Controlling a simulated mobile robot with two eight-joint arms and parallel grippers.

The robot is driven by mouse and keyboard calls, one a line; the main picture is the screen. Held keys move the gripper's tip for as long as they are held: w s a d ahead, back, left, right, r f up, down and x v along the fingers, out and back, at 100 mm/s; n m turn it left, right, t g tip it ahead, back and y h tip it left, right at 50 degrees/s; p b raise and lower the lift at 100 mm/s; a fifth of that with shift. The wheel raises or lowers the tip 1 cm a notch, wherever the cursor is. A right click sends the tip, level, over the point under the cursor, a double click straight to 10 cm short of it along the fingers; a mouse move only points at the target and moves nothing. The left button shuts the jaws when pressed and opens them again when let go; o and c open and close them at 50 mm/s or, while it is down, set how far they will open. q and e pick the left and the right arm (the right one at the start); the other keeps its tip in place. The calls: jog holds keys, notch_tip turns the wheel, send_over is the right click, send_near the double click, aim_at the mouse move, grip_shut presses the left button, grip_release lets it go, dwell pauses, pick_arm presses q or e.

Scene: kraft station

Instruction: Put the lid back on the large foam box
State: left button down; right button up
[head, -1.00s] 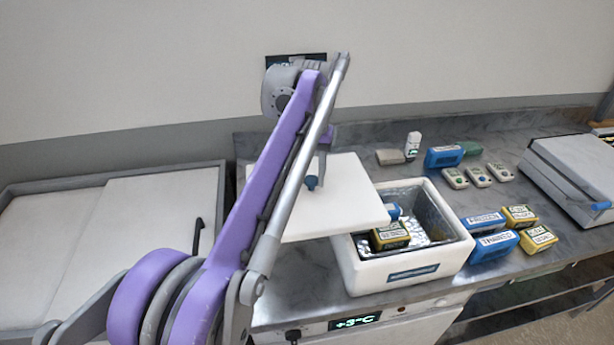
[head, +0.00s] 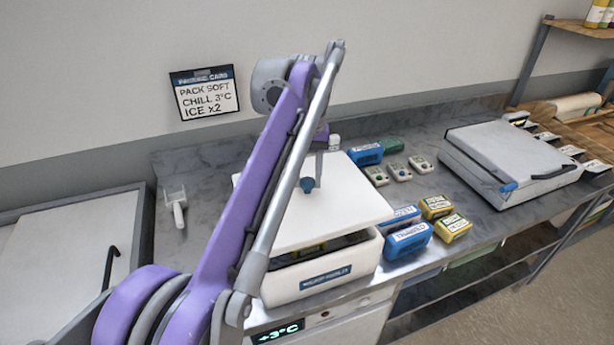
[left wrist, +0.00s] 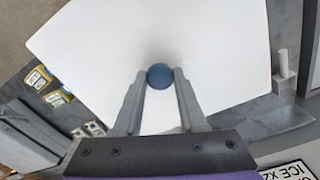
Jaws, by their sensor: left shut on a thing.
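The white foam lid (head: 350,208) is over the large white foam box (head: 322,277). A dark gap shows between lid and box at the front and right, with a bit of a yellow pack inside; the rest of the contents is hidden. My left gripper (head: 314,178) is shut on the lid's blue knob (head: 307,185). The left wrist view shows both fingers (left wrist: 160,84) around the knob (left wrist: 160,76), with the lid (left wrist: 215,40) beyond. My right gripper is not in view.
Blue packs (head: 408,240) and yellow packs (head: 454,227) stand close to the box's right. Small white devices (head: 398,171) lie behind them. A closed grey-white case (head: 510,155) stands further right. A white scoop (head: 176,205) lies left. A wall card (head: 205,93) hangs behind.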

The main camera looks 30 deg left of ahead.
aim_at(307, 192)
pick_arm(q)
jog(key=shift+s+a+f+b, duration=0.1)
jog(key=shift+f+b, duration=0.45)
jog(key=shift+f, duration=0.25)
notch_tip(307, 192, down, 2)
jog(key=shift+f+b, duration=0.2)
jog(key=shift+b, duration=0.8)
jog(key=shift+f+b, duration=0.6)
jog(key=shift+f, duration=0.55)
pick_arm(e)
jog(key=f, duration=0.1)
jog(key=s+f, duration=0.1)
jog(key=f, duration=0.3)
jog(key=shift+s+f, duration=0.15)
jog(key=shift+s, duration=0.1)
pick_arm(q)
jog(key=shift+p, duration=0.4)
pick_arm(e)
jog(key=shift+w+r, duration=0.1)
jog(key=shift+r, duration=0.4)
pick_arm(q)
jog(key=shift+f, duration=0.15)
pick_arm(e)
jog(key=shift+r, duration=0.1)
pick_arm(q)
jog(key=shift+p, duration=0.35)
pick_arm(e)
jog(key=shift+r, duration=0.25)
